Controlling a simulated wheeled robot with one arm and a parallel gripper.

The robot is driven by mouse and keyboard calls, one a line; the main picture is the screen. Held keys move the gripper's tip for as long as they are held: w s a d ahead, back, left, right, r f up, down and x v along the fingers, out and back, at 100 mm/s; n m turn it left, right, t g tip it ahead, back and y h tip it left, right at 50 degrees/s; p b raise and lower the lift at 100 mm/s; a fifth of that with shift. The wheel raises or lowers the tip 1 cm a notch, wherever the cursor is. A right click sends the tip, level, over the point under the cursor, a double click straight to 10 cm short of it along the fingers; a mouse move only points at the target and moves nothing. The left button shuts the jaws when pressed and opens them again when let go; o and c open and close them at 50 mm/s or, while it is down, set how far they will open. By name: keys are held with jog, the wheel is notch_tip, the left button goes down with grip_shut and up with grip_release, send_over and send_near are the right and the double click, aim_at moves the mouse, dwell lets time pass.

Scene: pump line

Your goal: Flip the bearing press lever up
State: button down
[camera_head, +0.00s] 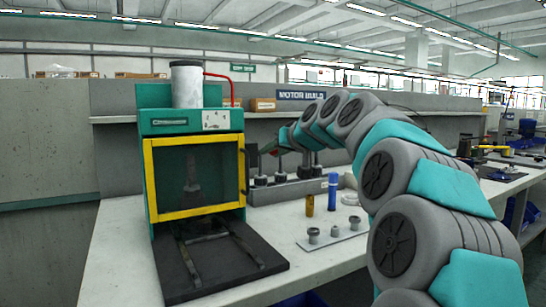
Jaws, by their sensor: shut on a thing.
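The bearing press (190,122) is a teal machine with a yellow-framed dark window, standing at the left of the bench. A small dark lever (251,156) shows at its right side, beside the yellow frame. My arm reaches in from the right, and my gripper (266,149) is at the lever, shut on it. The gripper is small and dark here, so its fingers and the lever's exact tilt are hard to make out.
A dark base plate (215,262) with rails juts out before the press. Right of it stand a grey block with dark-topped posts (290,188), an amber bottle (310,205), a blue bottle (332,190) and a plate with metal parts (333,237). The front bench is clear.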

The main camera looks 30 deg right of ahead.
jog(key=shift+w+r, duration=0.15)
jog(key=shift+r, duration=0.4)
jog(key=shift+w+r, duration=0.15)
jog(key=shift+r, duration=0.4)
jog(key=c, duration=0.6)
grip_release()
jog(key=v, duration=0.7)
jog(key=shift+s+b, duration=0.4)
jog(key=shift+b, duration=0.05)
jog(key=shift+r, duration=0.1)
